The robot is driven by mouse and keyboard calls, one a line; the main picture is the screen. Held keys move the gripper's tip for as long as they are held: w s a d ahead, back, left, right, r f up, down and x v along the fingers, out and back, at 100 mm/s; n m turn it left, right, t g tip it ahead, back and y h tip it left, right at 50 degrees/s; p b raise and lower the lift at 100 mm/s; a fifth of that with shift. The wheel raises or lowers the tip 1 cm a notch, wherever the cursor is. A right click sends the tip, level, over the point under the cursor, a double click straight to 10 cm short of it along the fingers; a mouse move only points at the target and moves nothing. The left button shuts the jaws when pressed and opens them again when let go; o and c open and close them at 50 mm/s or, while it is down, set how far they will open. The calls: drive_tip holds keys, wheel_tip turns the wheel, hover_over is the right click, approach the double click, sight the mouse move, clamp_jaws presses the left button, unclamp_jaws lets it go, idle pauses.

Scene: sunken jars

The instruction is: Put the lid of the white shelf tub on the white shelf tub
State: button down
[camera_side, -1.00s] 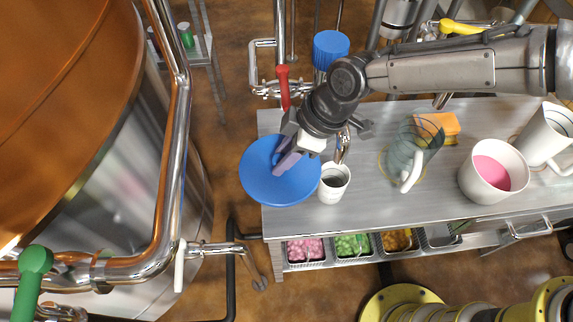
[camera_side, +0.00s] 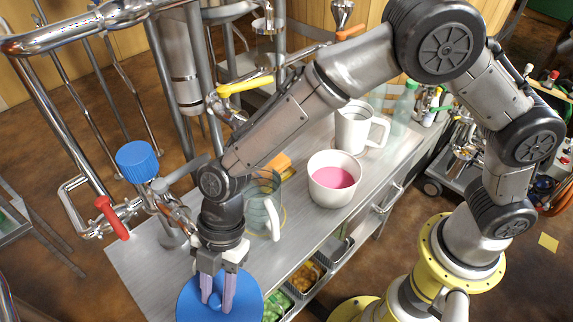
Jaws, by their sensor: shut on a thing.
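My gripper (camera_side: 216,302) points down at the bottom of the view, its two pale purple fingers shut on a round blue lid (camera_side: 248,307). The lid's lower part is cut off by the picture's edge. A white tub (camera_side: 334,198) with pink contents stands upright and open on the grey bench, to the right of and behind the lid. The lid is apart from this tub. I cannot tell for certain that this is the shelf tub.
A clear jug (camera_side: 262,200) with a white handle stands between my gripper and the tub. A white pitcher (camera_side: 354,130) and orange block (camera_side: 279,165) are behind. A blue-capped fitting (camera_side: 138,160) and red-handled valve (camera_side: 112,218) rise at left. Food trays (camera_side: 306,274) sit below the bench edge.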

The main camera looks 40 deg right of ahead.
sight(249, 280)
drive_tip(key=d+n, duration=0.1)
drive_tip(key=d, duration=0.1)
drive_tip(key=d+n, duration=0.1)
drive_tip(key=d, duration=0.2)
drive_tip(key=d+n+g, duration=0.1)
drive_tip(key=d, duration=0.1)
drive_tip(key=shift+w+d+f+h, duration=0.15)
drive_tip(key=shift+w+f+h, duration=0.05)
drive_tip(key=shift+f+h, duration=0.2)
drive_tip(key=w+d+r+m+t, duration=0.2)
drive_tip(key=w+d+m, duration=0.3)
drive_tip(key=d, duration=0.5)
drive_tip(key=w+d+r+m+t, duration=0.2)
drive_tip(key=w+d+m, duration=0.4)
drive_tip(key=d, duration=0.5)
drive_tip(key=w+d+r+m+t, duration=0.2)
drive_tip(key=w+d+m, duration=0.3)
drive_tip(key=d, duration=0.5)
drive_tip(key=s+d+f+m+t+h, duration=0.1)
drive_tip(key=s+d+f+m+h, duration=0.3)
drive_tip(key=m, duration=0.8)
drive_tip(key=s+d+f, duration=0.1)
drive_tip(key=s+d, duration=0.1)
drive_tip(key=s, duration=0.1)
drive_tip(key=shift+s+h, duration=0.3)
drive_tip(key=shift+s, duration=0.1)
drive_tip(key=shift+f, duration=0.1)
drive_tip(key=shift+f, duration=1.3)
